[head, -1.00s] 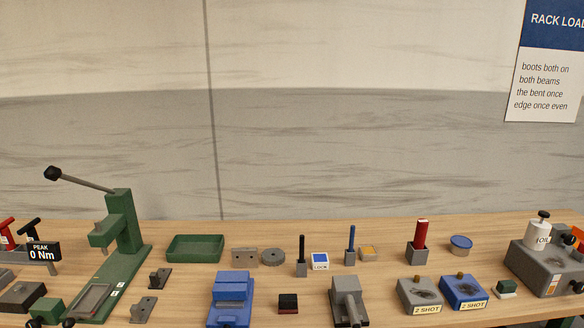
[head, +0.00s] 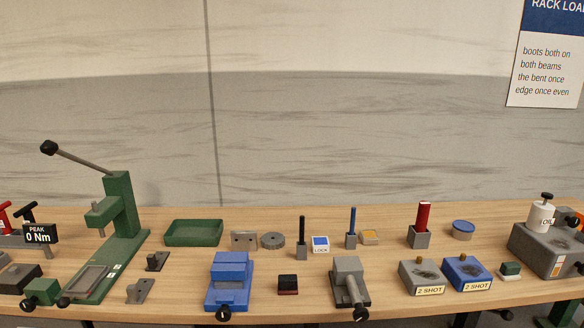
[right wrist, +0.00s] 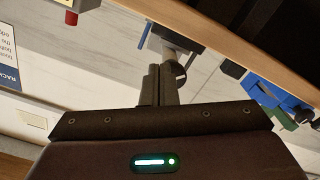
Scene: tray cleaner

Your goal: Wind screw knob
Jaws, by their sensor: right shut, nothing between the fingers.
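Two small vises with screws at the front stand near the table's front edge in the head view. The blue vise (head: 230,278) has a black knob (head: 223,315) at its front. The grey vise (head: 346,272) has a grey screw shaft ending in a black knob (head: 361,314). My right gripper (right wrist: 158,70) shows only in the right wrist view, its two fingers together and empty. A grey piece and a dark round knob (right wrist: 180,72) lie just beyond the fingertips there; I cannot tell whether they touch. My left gripper is in neither view.
A green lever press (head: 120,215), a green tray (head: 194,232), two "2 SHOT" blocks (head: 424,276) and a grey unit with an oil cup (head: 541,218) stand on the wooden table. Several pegs and small blocks stand between. The right wrist view shows the table edge (right wrist: 215,45) tilted.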

